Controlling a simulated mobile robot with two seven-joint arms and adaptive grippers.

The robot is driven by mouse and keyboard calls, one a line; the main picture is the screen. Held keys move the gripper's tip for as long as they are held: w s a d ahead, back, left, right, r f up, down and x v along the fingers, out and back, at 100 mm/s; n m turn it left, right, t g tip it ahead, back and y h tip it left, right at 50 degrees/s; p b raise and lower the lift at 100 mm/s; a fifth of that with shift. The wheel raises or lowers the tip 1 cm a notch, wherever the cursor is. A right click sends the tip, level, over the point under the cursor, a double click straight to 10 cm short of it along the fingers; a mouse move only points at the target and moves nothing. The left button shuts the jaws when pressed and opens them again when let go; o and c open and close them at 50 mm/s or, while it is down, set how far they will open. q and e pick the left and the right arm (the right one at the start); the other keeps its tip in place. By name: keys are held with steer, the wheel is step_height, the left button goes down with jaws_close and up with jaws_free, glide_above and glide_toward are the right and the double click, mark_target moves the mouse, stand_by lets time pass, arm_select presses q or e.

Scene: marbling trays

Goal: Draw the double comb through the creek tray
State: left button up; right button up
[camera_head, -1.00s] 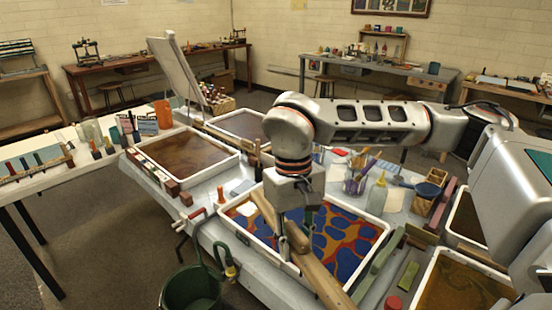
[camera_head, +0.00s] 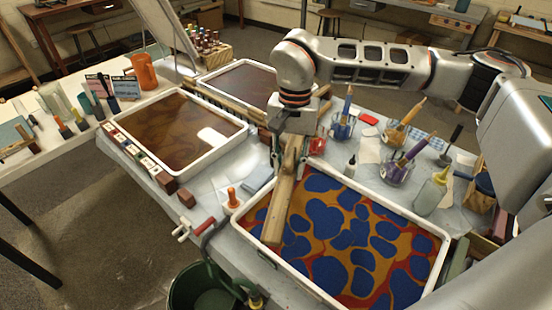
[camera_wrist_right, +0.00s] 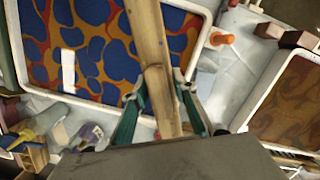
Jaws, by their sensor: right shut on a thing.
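My right gripper (camera_head: 288,158) is shut on a long pale wooden bar, the double comb (camera_head: 279,205). The comb lies across the left part of a white-rimmed tray (camera_head: 446,252) with a blue, orange and red pattern. Its teeth are hidden on the underside, and I cannot tell whether they touch the pattern. In the right wrist view, the green-grey fingers (camera_wrist_right: 157,92) stand on both sides of the comb, which runs up over the patterned tray. No label shows whether this is the creek tray. My left gripper is out of view.
Two brown trays (camera_head: 240,140) (camera_head: 282,88) stand to the left and behind. Jars of brushes (camera_head: 343,128) and a pale bottle (camera_head: 430,195) stand behind the patterned tray. An orange-topped peg (camera_head: 232,197) stands near its left corner. A green bucket (camera_head: 196,290) is below the front edge.

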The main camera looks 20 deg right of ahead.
steer(key=w+f+m, duration=0.4)
steer(key=w+m, duration=0.1)
steer(key=shift+w+a+m, duration=0.15)
steer(key=shift+a+m, duration=0.15)
